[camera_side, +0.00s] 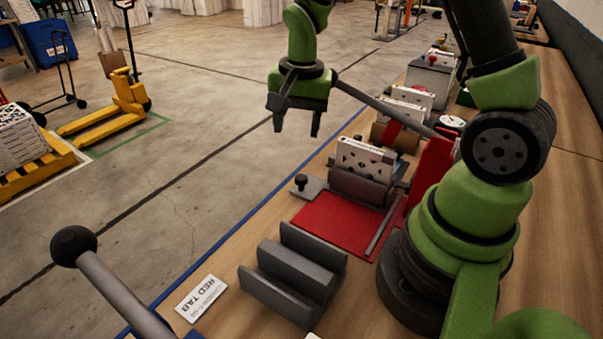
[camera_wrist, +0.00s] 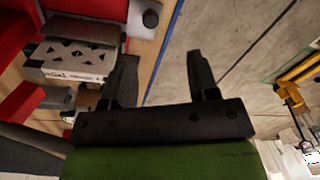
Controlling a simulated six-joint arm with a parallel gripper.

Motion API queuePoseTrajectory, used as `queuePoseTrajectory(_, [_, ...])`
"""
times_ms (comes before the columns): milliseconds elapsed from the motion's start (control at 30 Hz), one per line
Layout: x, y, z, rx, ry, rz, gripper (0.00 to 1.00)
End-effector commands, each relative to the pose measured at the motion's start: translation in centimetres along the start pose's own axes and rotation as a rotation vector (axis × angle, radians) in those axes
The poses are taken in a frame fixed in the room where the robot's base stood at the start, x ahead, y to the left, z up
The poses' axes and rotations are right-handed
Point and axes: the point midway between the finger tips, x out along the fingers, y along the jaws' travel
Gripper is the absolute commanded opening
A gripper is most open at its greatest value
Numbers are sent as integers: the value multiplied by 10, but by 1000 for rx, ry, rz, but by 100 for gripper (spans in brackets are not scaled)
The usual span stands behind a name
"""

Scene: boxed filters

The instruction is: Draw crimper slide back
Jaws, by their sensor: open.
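My gripper (camera_side: 297,126) is open and empty, raised above the bench's floor-side edge. Its two fingers also show spread apart in the wrist view (camera_wrist: 162,72). The crimper appears as a red upright (camera_side: 430,165) with a red bed (camera_side: 328,222). A grey plate with a black knob (camera_side: 300,181), likely the slide, sits at the bed's left side, below and apart from my gripper. The knob also shows in the wrist view (camera_wrist: 150,18). A white perforated boxed filter (camera_side: 364,157) stands in a grey holder (camera_side: 360,187) beside it.
A long grey lever (camera_side: 385,108) slants from the red upright up behind my gripper. A grey grooved block (camera_side: 293,275) and a RED TAB card (camera_side: 201,298) lie in front. Another lever with a black ball (camera_side: 73,246) rises at lower left. More fixtures line the bench behind.

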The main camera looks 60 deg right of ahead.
Motion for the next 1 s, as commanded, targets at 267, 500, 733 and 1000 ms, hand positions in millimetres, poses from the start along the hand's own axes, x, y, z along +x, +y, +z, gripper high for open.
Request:
queuePoseTrajectory(267, [49,8,-11,92,-35,80,55])
queuePoseTrajectory(500, [77,13,-10,75,-38,87,55])
queuePoseTrajectory(733, [112,15,-9,74,-37,84,55])
queuePoseTrajectory(1000, [126,16,-9,74,-35,80,55])
